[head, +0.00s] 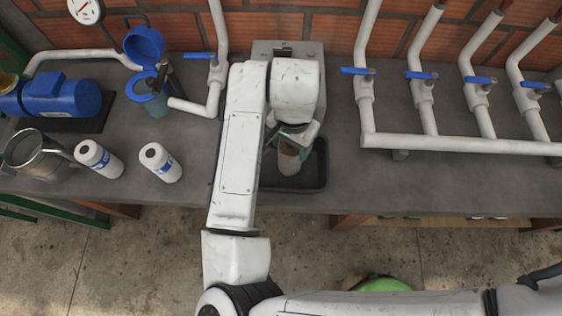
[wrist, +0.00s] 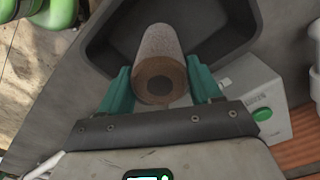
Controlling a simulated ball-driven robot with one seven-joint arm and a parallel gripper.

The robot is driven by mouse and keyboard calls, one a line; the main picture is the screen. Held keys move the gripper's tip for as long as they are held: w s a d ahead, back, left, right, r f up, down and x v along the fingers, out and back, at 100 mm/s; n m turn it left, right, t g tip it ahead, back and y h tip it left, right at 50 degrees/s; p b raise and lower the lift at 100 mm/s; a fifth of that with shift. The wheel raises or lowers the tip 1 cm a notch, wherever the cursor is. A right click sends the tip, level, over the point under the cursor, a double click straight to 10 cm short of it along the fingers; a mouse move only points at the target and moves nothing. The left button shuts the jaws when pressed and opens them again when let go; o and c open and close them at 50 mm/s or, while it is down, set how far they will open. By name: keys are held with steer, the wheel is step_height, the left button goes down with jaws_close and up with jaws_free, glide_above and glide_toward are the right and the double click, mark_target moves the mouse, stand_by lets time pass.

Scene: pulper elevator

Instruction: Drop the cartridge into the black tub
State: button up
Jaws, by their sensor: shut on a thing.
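The black tub (head: 322,170) sits on the grey counter beneath my arm; part of it is hidden by the arm. In the wrist view the tub (wrist: 235,32) shows with its sloped walls around and behind the cartridge. The cartridge is a brownish cylinder with a dark round centre on its end (wrist: 150,78). My gripper (wrist: 160,85) has teal fingers, one on each side of the cartridge, and is shut on it. In the head view the cartridge (head: 289,160) is over the tub's opening. I cannot tell whether it touches the tub floor.
A grey machine (head: 310,60) with a green button (wrist: 262,114) stands behind the tub. White pipes with blue valves (head: 357,71) are on the right. Two white cartridges (head: 160,162), a steel jug (head: 38,150), a blue housing (head: 145,45) and a blue motor (head: 60,97) are on the left.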

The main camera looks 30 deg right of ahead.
steer(key=shift+f, duration=0.1)
steer(key=o, duration=1.6)
steer(key=shift+c, duration=0.2)
step_height(320, 180, up, 11)
steer(key=shift+b, duration=0.4)
steer(key=shift+s+f, duration=0.1)
steer(key=shift+f, duration=0.05)
